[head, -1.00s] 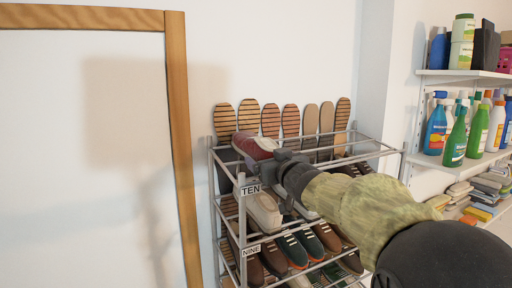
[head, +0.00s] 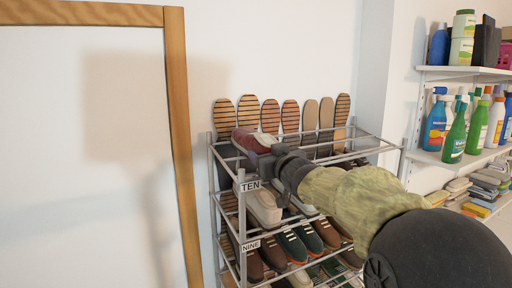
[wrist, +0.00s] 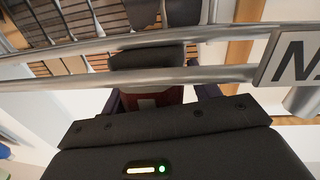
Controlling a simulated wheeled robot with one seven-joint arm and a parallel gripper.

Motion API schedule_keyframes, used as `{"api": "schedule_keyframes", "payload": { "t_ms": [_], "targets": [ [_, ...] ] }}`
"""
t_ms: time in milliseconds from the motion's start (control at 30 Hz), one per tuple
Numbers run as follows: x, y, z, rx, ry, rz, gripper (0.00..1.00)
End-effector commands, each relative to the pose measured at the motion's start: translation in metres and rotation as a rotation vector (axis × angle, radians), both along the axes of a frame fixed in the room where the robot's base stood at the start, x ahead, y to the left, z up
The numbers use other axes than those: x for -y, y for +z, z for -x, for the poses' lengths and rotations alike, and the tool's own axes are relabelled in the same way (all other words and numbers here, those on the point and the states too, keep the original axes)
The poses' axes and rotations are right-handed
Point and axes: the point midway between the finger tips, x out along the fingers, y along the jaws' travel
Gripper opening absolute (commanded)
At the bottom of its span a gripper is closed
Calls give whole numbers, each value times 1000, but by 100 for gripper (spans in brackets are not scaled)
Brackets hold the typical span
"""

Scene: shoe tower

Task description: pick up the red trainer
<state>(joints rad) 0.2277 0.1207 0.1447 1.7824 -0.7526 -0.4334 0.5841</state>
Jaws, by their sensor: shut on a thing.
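The red trainer (head: 248,138) is dark red with a pale edge. In the head view it is at the top left of the shoe rack, in front of the upright soles. My gripper (head: 270,158) is shut on its near end. In the wrist view a dark red part of the trainer (wrist: 150,98) sits between the two fingers of my gripper (wrist: 158,100). A rack rail and my gripper hide part of the shoe. I cannot tell whether it touches the rack.
The metal shoe rack (head: 228,172) has tiers labelled TEN and NINE, with several shoes below. Upright striped soles (head: 290,120) stand along the wall. A shelf with bottles (head: 458,130) is at the right. A wood-framed white board (head: 178,130) is at the left.

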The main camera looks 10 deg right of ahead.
Motion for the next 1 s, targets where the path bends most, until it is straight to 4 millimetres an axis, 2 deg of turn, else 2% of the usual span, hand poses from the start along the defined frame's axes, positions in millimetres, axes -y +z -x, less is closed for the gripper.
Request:
{"api": "schedule_keyframes", "payload": {
  "t_ms": [233, 367, 467, 867, 933, 1000],
  "targets": [
    [0, 3, 0, 3, 0, 0, 31],
    [0, 14, 0, 5, 2, 1, 31],
    [0, 29, 0, 6, 1, 1, 31],
    [0, 123, 0, 5, 0, 1, 31],
    [0, 121, 0, 3, 1, 0, 31],
    [0, 127, 0, 3, 2, 1, 31]
  ]
}}
